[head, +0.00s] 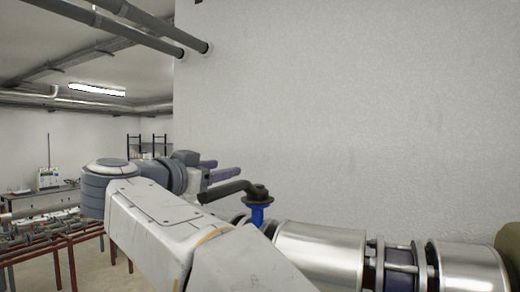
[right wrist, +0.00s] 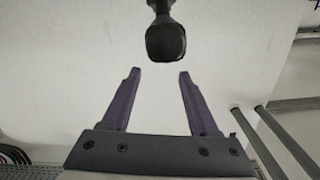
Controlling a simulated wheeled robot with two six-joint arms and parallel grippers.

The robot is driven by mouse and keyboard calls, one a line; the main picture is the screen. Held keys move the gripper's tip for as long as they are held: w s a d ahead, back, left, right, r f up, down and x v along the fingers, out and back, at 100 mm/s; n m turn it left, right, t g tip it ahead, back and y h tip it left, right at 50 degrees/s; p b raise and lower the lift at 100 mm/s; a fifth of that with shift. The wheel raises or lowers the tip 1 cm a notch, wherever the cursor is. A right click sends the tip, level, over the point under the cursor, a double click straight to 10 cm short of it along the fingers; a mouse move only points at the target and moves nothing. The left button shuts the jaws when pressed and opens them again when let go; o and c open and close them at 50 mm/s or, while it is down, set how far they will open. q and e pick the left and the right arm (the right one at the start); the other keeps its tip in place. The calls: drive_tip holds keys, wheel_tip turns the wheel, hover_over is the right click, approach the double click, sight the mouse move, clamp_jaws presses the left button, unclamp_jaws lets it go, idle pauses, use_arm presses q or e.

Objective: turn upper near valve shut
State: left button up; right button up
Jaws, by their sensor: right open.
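The valve has a black lever handle (head: 230,190) on a blue stem (head: 257,214), standing above the silver pipework. The lever points left from the stem, and its free end lies close to my right gripper. My right gripper (head: 229,166) is open and empty, with its two purple-grey fingers appearing just above the lever in the head view. In the right wrist view the rounded black end of the handle (right wrist: 166,42) shows just beyond the fingertips (right wrist: 160,72), roughly centred on the gap. I cannot tell the exact distance. My left gripper is not in view.
Large silver insulated pipes (head: 320,255) run along the bottom right, with a dark flanged joint (head: 400,270) between them. A bare white wall (head: 350,110) stands behind. Red-legged pipe racks (head: 70,255) stand at the left. Grey pipes (head: 130,18) run overhead.

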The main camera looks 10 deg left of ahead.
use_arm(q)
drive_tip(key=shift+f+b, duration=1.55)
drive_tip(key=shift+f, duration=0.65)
use_arm(e)
drive_tip(key=s+d+r, duration=0.2)
drive_tip(key=d+r, duration=0.4)
drive_tip(key=d, duration=0.4)
drive_tip(key=shift+s, duration=0.3)
drive_tip(key=shift+f, duration=0.1)
